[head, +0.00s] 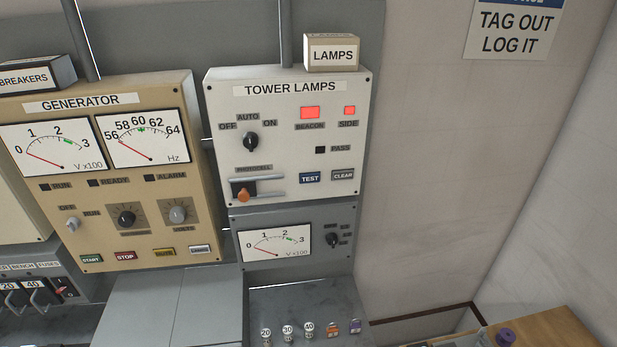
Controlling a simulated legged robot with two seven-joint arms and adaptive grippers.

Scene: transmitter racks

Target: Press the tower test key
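The tower lamps panel (287,135) is a pale box on the wall, labelled TOWER LAMPS. Its blue TEST key (309,178) sits at the lower right, just left of the grey CLEAR key (343,175). The red BEACON lamp (310,112) and red SIDE lamp (349,110) are lit. The PASS lamp (320,150) is dark. A black rotary knob (251,141) sits between OFF, AUTO and ON. An orange-handled photocell slider (243,194) is at the lower left. Neither gripper is in the head view.
The tan generator panel (110,210) stands left of the tower lamps panel. A grey meter panel (275,243) is directly below it, above a sloped grey surface (300,298) with several small fuses. A wooden surface (540,329) is at lower right. The space before the panel is clear.

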